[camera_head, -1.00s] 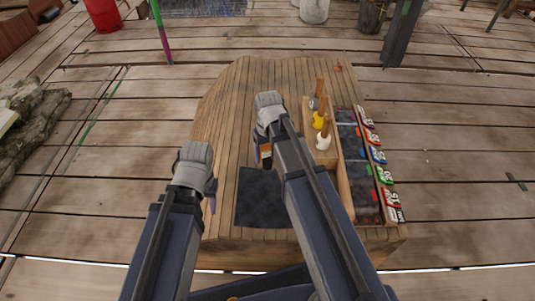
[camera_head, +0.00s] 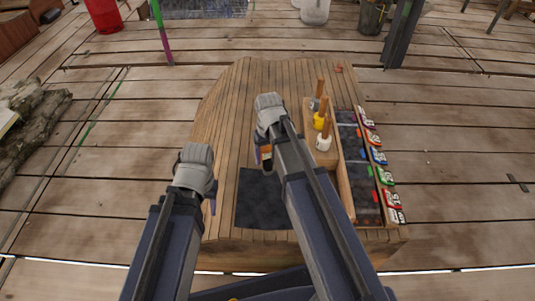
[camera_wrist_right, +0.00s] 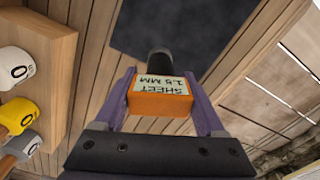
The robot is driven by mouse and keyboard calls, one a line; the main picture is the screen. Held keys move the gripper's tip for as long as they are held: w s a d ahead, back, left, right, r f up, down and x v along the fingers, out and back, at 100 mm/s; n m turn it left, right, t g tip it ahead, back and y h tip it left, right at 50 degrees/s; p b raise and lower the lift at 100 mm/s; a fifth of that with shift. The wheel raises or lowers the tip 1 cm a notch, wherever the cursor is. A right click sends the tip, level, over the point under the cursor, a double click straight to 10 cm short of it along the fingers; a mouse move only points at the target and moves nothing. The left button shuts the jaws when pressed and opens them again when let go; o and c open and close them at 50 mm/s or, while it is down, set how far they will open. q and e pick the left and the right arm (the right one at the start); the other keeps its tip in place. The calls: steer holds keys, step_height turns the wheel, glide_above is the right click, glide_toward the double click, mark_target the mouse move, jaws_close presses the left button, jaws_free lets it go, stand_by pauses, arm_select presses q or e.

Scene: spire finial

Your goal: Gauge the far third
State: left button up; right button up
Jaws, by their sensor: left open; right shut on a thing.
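My right gripper (camera_wrist_right: 163,115) is shut on an orange block (camera_wrist_right: 160,103) with a pale label reading "SHEET 1.5 MM" and a black round end (camera_wrist_right: 159,60). In the head view the block (camera_head: 266,153) hangs over the wooden table, beyond the dark mat (camera_head: 262,200). The mat also shows in the right wrist view (camera_wrist_right: 190,25). My left gripper (camera_head: 211,195) is open at the table's left side, left of the mat; its fingers are mostly hidden by its own wrist. I cannot tell which thing is the far third.
A wooden rack (camera_head: 342,178) holds wooden-handled tools with grey, yellow (camera_head: 319,122) and white (camera_head: 323,142) heads. Right of it runs a dark strip (camera_head: 366,190) with small coloured pieces, then a row of numbered tags (camera_head: 387,176). The table's left half (camera_head: 222,110) is clear.

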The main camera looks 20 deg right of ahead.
mark_target(268, 148)
arm_select(q)
steer(key=shift+f+b, duration=2)
steer(key=shift+f, duration=0.15)
arm_select(e)
steer(key=shift+f, duration=2.2)
steer(key=o, duration=1.5)
arm_select(q)
steer(key=shift+r, duration=0.15)
arm_select(e)
steer(key=shift+r, duration=0.2)
step_height(268, 148, up, 8)
steer(key=p, duration=0.8)
steer(key=shift+s+f, duration=0.1)
steer(key=shift+f, duration=0.1)
steer(key=s+a+n+h, duration=0.1)
steer(key=s+a, duration=0.4)
steer(key=s, duration=0.3)
steer(key=s+a+n, duration=0.2)
steer(key=s+a, duration=0.3)
steer(key=s, duration=0.2)
arm_select(q)
step_height(268, 148, up, 39)
steer(key=p, duration=3.1)
steer(key=shift+r+p, duration=0.15)
steer(key=shift+p, duration=0.15)
arm_select(e)
step_height(268, 148, up, 32)
steer(key=shift+w+a, duration=0.25)
steer(key=shift+w, duration=0.2)
